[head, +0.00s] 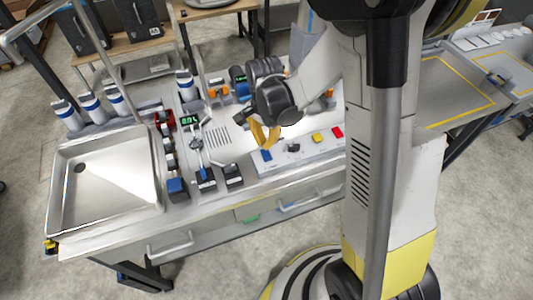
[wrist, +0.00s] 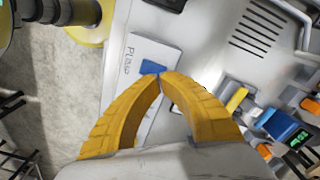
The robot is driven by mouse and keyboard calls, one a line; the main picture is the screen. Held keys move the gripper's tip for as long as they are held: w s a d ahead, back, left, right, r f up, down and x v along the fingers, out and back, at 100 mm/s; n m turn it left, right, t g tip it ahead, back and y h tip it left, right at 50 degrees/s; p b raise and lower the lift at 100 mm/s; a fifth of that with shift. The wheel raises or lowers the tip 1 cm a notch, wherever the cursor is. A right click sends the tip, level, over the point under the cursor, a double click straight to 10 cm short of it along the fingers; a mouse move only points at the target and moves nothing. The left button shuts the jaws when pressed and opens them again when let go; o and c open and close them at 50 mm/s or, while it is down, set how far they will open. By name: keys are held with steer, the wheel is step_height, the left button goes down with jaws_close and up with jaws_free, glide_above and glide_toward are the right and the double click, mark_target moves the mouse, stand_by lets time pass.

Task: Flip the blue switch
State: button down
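The blue switch (head: 266,155) sits at the left end of a pale panel on the bench front. In the wrist view the blue switch (wrist: 152,67) lies just beyond my fingertips, on a white plate with lettering. My gripper (head: 266,145) has curved yellow fingers and hangs over the panel close to the switch. In the wrist view the fingertips of my gripper (wrist: 162,78) meet, with nothing seen between them. They overlap the switch's lower edge in the picture; whether they touch it I cannot tell.
On the same panel are a black switch (head: 293,148), a yellow switch (head: 317,137) and a red switch (head: 337,132). A steel sink (head: 105,185) is at the left. Dark-based devices (head: 205,180) stand between sink and panel.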

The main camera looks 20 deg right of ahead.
mark_target(265, 151)
steer(key=shift+f+b, duration=1.6)
steer(key=shift+f, duration=0.1)
stand_by(0.5)
steer(key=shift+r, duration=0.1)
steer(key=shift+r+p, duration=2.4)
steer(key=shift+r, duration=1)
steer(key=shift+s+r+b, duration=0.1)
steer(key=shift+r+b, duration=0.2)
steer(key=shift+b, duration=0.05)
steer(key=s+r+n+t+b, duration=0.2)
steer(key=s+n+t+b, duration=0.1)
steer(key=s+n+b, duration=0.2)
steer(key=s+r+n+t+b, duration=0.3)
steer(key=s+n+t+b, duration=0.1)
steer(key=s+n, duration=0.3)
steer(key=shift+s+r+b, duration=0.25)
steer(key=shift+s+b, duration=0.05)
steer(key=shift+b, duration=0.55)
